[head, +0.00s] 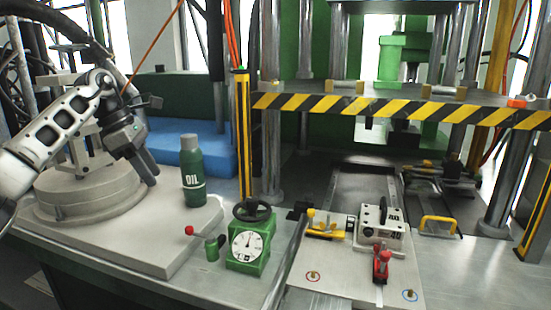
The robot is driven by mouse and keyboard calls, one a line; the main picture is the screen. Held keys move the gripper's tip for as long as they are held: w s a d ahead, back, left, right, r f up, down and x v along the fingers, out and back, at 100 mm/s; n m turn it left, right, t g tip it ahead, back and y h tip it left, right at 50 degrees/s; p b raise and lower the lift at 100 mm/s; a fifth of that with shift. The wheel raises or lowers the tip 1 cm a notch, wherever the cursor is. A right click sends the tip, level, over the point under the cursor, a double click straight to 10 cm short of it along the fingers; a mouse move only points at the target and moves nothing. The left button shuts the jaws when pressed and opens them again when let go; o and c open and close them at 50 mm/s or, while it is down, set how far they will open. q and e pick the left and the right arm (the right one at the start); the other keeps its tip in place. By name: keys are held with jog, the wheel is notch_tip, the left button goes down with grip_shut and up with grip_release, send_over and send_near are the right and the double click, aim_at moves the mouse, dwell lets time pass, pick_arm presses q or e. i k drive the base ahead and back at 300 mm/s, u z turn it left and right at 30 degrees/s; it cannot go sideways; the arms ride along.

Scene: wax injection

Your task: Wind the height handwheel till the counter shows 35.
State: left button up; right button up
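A black handwheel (252,210) lies flat on top of a green box (249,252) at the front of the bench. The box's front carries a round white dial (246,244) with a dark needle. A small window shows below the dial, but its figures are too small to read. My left gripper (150,176) points down over the round grey plate at the left, well apart from the handwheel and to its left. Its fingers look close together, but I cannot tell whether they are open or shut. My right gripper is not in view.
A green OIL bottle (193,178) stands between my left gripper and the handwheel. A yellow-black post (242,135) stands behind. A white block (383,228) and a red clamp (381,264) are at right.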

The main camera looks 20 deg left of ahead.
aim_at(251, 202)
jog(key=k, duration=1)
